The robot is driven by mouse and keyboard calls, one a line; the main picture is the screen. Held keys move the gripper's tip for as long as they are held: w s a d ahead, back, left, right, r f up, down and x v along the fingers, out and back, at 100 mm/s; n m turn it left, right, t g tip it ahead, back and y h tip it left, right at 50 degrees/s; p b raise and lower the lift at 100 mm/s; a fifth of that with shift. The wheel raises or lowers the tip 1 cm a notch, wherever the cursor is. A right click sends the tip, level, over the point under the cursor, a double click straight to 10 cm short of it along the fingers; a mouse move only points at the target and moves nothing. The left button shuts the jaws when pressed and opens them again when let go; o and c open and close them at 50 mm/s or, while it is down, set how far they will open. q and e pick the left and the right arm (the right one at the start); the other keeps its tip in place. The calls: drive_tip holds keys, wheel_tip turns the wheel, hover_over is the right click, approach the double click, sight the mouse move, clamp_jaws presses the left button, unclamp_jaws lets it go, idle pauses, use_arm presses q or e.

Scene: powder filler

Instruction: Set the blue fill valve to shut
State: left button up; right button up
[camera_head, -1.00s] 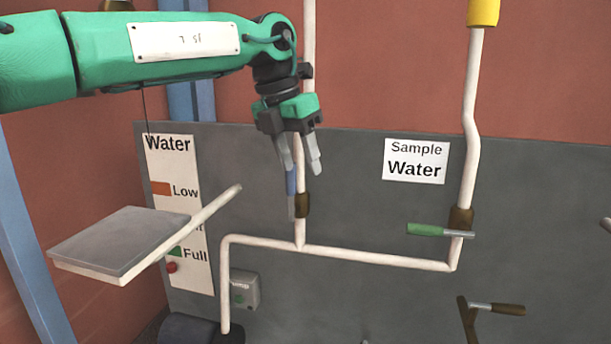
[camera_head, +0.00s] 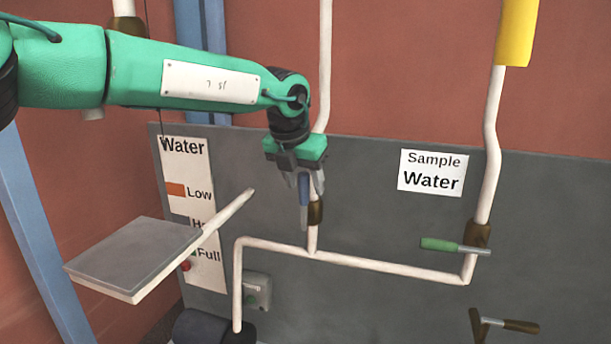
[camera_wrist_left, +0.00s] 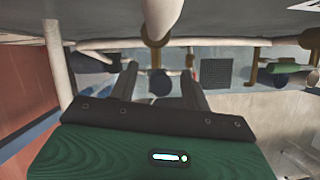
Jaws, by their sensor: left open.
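The blue fill valve's handle (camera_head: 304,205) hangs upright beside a white vertical pipe, its lower end by the brown valve body (camera_head: 315,213). My left gripper (camera_head: 311,186) points down at the handle, with its fingers around the upper part. In the left wrist view, the blue handle's end (camera_wrist_left: 160,83) shows between the two open fingers (camera_wrist_left: 158,88), with gaps on both sides. The brown valve body (camera_wrist_left: 155,52) lies beyond it on the white pipe (camera_wrist_left: 162,18). My right gripper is out of view.
A green-handled valve (camera_head: 440,244) sits on the right pipe and a brown-handled one (camera_head: 520,326) is below it. A grey-topped white plate (camera_head: 130,255) juts out at left. A pump switch box (camera_head: 257,291) is on the grey panel (camera_head: 380,300).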

use_arm(q)
drive_tip(key=shift+x, duration=0.95)
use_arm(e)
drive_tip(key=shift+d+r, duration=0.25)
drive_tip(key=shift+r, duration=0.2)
